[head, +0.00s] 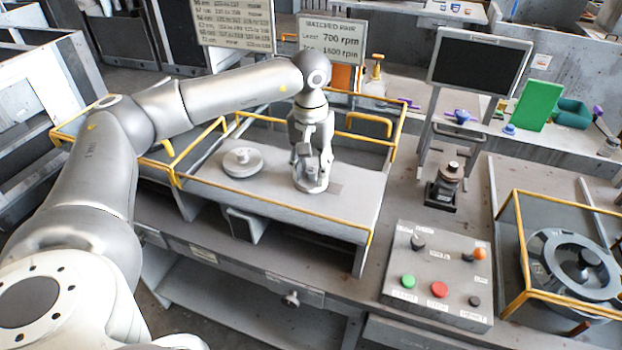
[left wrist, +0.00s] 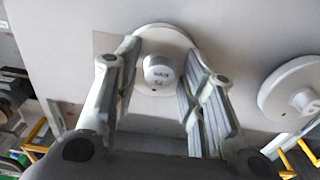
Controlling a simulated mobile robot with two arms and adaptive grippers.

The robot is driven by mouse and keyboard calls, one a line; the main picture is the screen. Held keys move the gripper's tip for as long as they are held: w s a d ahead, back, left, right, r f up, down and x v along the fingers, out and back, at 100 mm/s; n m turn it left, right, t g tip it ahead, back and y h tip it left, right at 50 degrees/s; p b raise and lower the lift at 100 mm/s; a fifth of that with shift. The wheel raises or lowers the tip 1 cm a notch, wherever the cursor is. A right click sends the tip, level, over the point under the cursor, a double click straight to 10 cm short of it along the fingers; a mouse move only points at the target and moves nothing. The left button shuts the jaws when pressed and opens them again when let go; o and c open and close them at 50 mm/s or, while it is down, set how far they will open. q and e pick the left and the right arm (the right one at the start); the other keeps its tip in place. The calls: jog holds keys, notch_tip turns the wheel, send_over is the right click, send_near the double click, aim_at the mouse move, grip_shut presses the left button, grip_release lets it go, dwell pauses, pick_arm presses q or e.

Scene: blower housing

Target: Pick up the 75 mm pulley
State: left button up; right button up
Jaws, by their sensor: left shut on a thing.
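A small grey pulley (head: 312,184) with a raised hub is at the right part of the grey bench top in the head view. It also shows in the left wrist view (left wrist: 158,70), where the mark on its hub is too blurred to read surely. My left gripper (head: 312,166) comes down over it from above and is shut on it, with a finger on each side of the hub in the left wrist view (left wrist: 163,62). I cannot tell whether the pulley touches the bench. A larger pulley (head: 242,162) lies flat to the left. My right gripper is not in view.
Yellow rails (head: 270,208) edge the bench. A control box (head: 440,276) with several buttons stands at right, beside a caged wheel (head: 548,262). A dark screen (head: 478,63) and a sign (head: 330,38) stand behind. Bench top between the two pulleys is clear.

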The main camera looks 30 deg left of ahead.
aim_at(311, 169)
pick_arm(q)
jog(key=shift+s+f, duration=0.3)
jog(key=shift+f, duration=0.3)
jog(key=shift+c, duration=0.4)
jog(key=shift+r, duration=0.3)
jog(key=c, duration=0.4)
jog(key=shift+w+a+r+p, duration=0.1)
jog(key=shift+w+r+p, duration=0.3)
jog(key=shift+r+p, duration=0.4)
jog(key=shift+s+r, duration=0.1)
jog(key=shift+r, duration=0.35)
jog(key=shift+r+p, duration=0.25)
jog(key=shift+p, duration=0.05)
jog(key=shift+r+p, duration=1.3)
jog(key=shift+r, duration=1)
